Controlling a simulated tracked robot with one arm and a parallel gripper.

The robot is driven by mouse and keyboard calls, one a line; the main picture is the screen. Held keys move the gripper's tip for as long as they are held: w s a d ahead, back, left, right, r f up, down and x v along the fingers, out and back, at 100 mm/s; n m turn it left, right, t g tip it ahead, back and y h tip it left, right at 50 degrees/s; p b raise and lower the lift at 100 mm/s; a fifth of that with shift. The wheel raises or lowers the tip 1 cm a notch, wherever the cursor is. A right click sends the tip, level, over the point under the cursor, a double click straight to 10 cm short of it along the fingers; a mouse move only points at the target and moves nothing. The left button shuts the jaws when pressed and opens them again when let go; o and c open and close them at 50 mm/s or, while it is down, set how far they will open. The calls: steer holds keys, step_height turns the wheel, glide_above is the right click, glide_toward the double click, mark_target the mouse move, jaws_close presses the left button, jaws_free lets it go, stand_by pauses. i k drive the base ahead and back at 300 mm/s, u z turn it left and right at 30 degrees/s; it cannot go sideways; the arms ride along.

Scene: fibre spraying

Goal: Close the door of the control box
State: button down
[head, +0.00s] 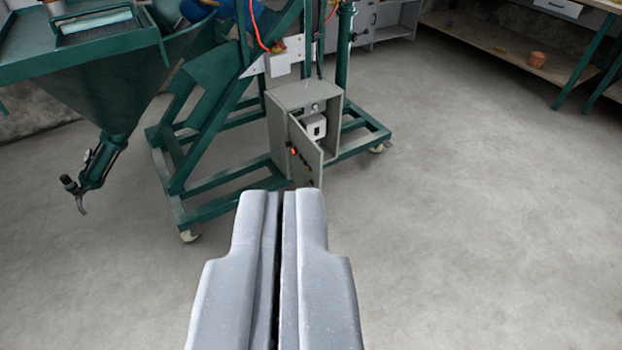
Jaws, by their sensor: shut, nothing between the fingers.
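The control box (287,97) is a grey upright cabinet fixed to the green machine frame, at the upper middle of the head view. Its door (305,155) stands partly open and swung out toward me. It carries a red button (294,151) and dark knobs. Inside the box a white component (316,127) shows through the opening. My gripper (283,192) is shut and empty, pointing forward at the bottom middle. In the picture its tips lie just below the door's lower end, whose bottom edge is partly hidden by them. I see no clear contact.
The green wheeled frame (215,211) surrounds the box, with a caster (190,236) near its front left. A green hopper (90,85) with a spout stands at the left. Shelving (490,50) with a clay pot (537,60) is at the back right. The concrete floor at the right is clear.

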mark_target(306, 146)
steer(key=u, duration=0.25)
steer(key=i, duration=1.3)
steer(key=z, duration=0.45)
